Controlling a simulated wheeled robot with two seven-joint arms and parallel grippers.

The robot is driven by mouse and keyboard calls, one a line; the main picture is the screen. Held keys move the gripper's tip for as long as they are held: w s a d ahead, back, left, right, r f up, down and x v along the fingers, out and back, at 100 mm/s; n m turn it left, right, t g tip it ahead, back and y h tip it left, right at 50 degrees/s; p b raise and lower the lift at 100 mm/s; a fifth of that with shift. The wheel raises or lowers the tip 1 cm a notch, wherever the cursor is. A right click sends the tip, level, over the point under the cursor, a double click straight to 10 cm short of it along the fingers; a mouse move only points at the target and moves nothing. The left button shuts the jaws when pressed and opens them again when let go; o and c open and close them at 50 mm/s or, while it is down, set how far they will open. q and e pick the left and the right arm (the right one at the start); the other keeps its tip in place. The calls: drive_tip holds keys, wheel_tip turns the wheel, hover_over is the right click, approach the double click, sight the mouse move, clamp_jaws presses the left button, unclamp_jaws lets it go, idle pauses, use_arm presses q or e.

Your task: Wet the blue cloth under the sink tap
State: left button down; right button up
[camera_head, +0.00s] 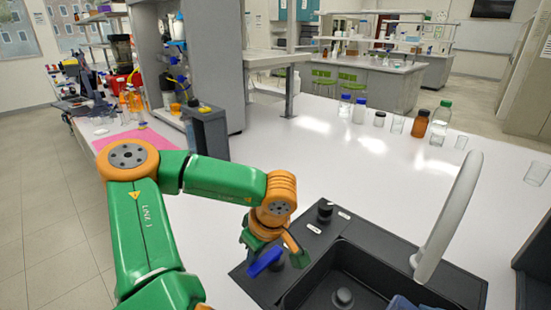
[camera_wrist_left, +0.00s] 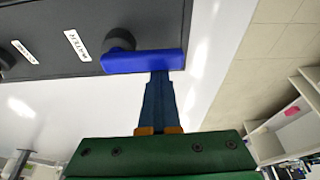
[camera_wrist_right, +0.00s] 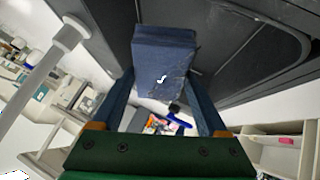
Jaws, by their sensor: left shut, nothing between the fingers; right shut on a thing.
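The blue cloth (camera_wrist_right: 165,55) is a folded dark-blue block between the fingers of my right gripper (camera_wrist_right: 170,100), which is shut on it over the dark sink. A bit of it shows at the bottom of the head view (camera_head: 405,303). The white tap (camera_head: 450,215) arches over the black sink (camera_head: 345,285); it also shows in the right wrist view (camera_wrist_right: 60,45). A bright blue lever (camera_head: 264,262) sits on a dark knob left of the basin. My left gripper (camera_wrist_left: 160,78) is shut and empty, its tips at the blue lever (camera_wrist_left: 145,61); contact is unclear.
A second black knob (camera_head: 325,211) stands at the sink's back edge, beside small white labels. Bottles and glass beakers (camera_head: 420,123) line the back of the white bench (camera_head: 310,150).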

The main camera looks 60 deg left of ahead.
use_arm(q)
drive_tip(key=shift+d+f, duration=0.1)
drive_tip(key=a, duration=0.2)
drive_tip(key=a+r, duration=0.1)
drive_tip(key=shift+s+a, duration=0.4)
use_arm(e)
drive_tip(key=shift+w+d, duration=0.2)
drive_tip(key=shift+d, duration=0.2)
drive_tip(key=shift+a, duration=0.1)
use_arm(q)
drive_tip(key=s+v, duration=0.1)
drive_tip(key=v, duration=0.8)
drive_tip(key=shift+w, duration=0.35)
drive_tip(key=shift+r, duration=0.15)
use_arm(e)
drive_tip(key=shift+s, duration=0.1)
